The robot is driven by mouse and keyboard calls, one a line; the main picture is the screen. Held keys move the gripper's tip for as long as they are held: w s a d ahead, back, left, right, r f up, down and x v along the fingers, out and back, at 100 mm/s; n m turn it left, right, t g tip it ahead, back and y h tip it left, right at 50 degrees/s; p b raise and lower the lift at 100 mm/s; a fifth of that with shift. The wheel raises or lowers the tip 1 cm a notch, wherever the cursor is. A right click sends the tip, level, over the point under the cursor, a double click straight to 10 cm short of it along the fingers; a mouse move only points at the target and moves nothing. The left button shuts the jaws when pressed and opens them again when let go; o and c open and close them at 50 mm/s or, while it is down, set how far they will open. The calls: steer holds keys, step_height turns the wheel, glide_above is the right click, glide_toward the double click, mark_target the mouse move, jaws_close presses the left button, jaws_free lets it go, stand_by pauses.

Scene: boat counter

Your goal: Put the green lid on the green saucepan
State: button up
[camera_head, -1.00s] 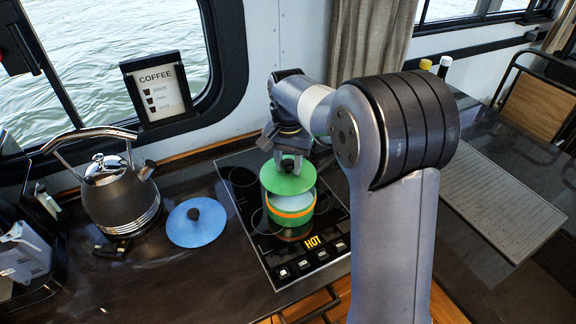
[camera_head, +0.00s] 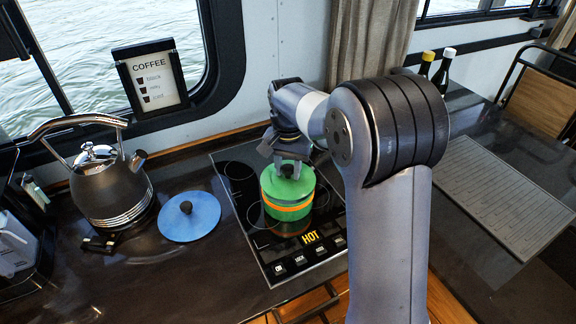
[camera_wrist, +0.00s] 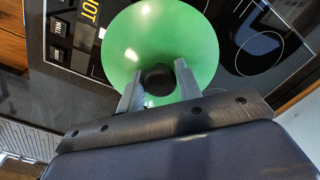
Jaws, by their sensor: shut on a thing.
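The green lid (camera_head: 287,180) lies over the top of the green saucepan (camera_head: 289,207), which stands on the black hob and has an orange band. In the head view the lid looks level and covers the opening; I cannot tell whether it is fully seated. My gripper (camera_head: 287,170) is above the pan, shut on the lid's dark knob. In the wrist view the two fingers (camera_wrist: 156,84) are on either side of the knob (camera_wrist: 157,78), and the lid (camera_wrist: 160,35) hides the pan below.
The hob (camera_head: 262,240) shows HOT at its front. A blue lid (camera_head: 189,217) lies on the counter to its left, beside a dark kettle (camera_head: 112,188). A grey ribbed mat (camera_head: 495,200) lies to the right. Two bottles (camera_head: 436,68) stand at the back right.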

steer(key=shift+f, duration=0.7)
steer(key=o, duration=1.1)
steer(key=shift+r+p, duration=2.75)
steer(key=shift+r, duration=0.8)
steer(key=shift+f, duration=0.2)
